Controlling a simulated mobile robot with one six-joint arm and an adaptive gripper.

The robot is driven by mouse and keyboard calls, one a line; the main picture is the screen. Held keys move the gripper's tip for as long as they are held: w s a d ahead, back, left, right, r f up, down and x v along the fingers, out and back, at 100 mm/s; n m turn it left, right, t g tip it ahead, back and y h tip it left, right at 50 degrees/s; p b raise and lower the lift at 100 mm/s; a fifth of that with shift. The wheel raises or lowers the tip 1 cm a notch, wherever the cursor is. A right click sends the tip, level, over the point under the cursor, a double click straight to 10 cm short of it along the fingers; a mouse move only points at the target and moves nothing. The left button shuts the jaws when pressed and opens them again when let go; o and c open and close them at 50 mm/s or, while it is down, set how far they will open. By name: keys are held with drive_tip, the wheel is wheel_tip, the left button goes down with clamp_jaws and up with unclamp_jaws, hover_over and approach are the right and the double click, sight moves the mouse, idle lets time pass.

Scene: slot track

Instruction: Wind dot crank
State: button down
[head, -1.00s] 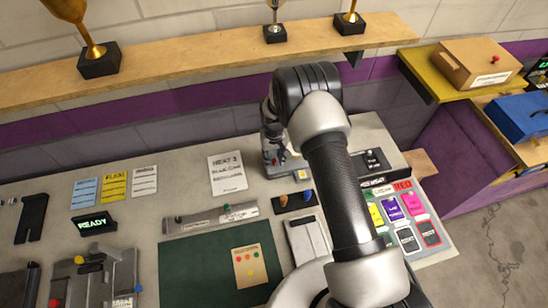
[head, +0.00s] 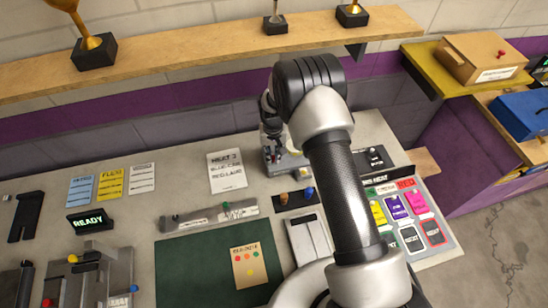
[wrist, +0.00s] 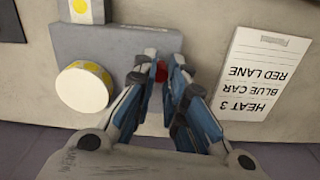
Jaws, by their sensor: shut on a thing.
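The dot crank is a grey box (wrist: 65,45) in the wrist view, with a yellow dot plate (wrist: 82,10) above and a round white drum (wrist: 82,88) with a yellow edge at its left. Its red knob (wrist: 161,72) lies between my fingertips. My gripper (wrist: 161,62) is shut on this knob, with a finger on each side. The fingers hide most of the crank arm. In the head view the crank unit (head: 285,162) stands at the bench's back edge, partly behind my arm. My gripper there is mostly hidden by my wrist.
A heat card (head: 227,170) lies left of the crank and reads HEAT 3, BLUE CAR, RED LANE in the wrist view. A wooden shelf (head: 200,55) with trophies runs above the bench. A panel of coloured cards (head: 405,215) is at right.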

sight(273, 157)
drive_tip(key=c, duration=1.6)
unclamp_jaws()
wheel_tip(273, 157, up, 12)
